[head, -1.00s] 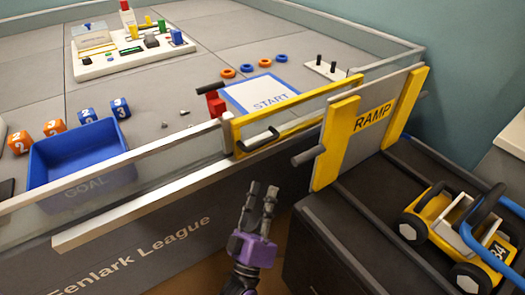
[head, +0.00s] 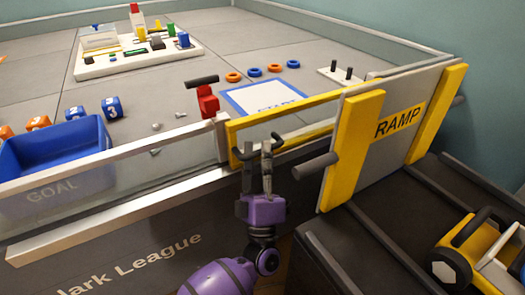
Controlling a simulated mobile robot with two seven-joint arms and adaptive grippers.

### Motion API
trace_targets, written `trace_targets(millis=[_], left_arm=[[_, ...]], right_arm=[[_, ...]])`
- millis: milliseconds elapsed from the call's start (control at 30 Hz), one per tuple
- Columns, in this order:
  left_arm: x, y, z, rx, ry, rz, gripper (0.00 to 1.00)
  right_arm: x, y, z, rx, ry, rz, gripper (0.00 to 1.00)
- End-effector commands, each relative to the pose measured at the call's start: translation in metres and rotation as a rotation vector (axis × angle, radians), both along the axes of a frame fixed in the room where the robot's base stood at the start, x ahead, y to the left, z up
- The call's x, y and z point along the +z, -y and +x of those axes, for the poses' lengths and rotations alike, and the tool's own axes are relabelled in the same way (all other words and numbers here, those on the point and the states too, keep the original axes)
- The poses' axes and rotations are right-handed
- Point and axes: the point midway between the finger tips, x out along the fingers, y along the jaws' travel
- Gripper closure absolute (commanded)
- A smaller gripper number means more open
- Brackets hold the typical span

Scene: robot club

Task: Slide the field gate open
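The field gate is a clear panel in a yellow frame (head: 290,108), set in the near field wall between the white rail and the ramp board. It has a dark handle (head: 277,139) on its near face. My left gripper (head: 257,148), purple with grey fingers, is upright in front of the gate. Its fingers are parted and overlap the handle, hiding the middle of it. I cannot tell whether they touch it. A red block with a black lever (head: 207,100) stands just behind the gate's left end. My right gripper is out of view.
The yellow-edged RAMP board (head: 385,130) with a dark peg stands right of the gate. A yellow cart (head: 480,255) sits on the dark ramp. A blue GOAL bin (head: 55,160) is at the left. START mat (head: 265,97) and rings lie inside the field.

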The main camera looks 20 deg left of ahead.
Motion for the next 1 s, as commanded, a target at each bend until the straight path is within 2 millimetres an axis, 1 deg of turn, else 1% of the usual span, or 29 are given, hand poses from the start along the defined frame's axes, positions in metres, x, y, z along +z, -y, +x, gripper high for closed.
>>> trace_targets(millis=[100,333,367,500,867,1000], left_arm=[[0.0044,-0.0017,0.0037,0.0,0.0,-0.001,0.8],[0.0051,-0.0019,0.0043,0.0,-0.001,-0.001,0.8],[0.0051,-0.0019,0.0043,0.0,-0.001,-0.001,0.82],[0.0049,-0.002,0.0043,0.0,-0.001,-0.001,1.0],[0.0046,-0.0021,0.0038,-0.001,-0.001,-0.001,1.0],[0.0052,-0.0067,-0.002,0.0,-0.001,-0.002,1.0]], right_arm=[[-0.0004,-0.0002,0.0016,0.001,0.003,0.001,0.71],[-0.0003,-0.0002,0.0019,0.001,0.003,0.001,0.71],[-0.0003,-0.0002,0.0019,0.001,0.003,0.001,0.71],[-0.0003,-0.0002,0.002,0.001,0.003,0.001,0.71],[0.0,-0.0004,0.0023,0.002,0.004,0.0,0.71],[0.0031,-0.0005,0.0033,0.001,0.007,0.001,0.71]])
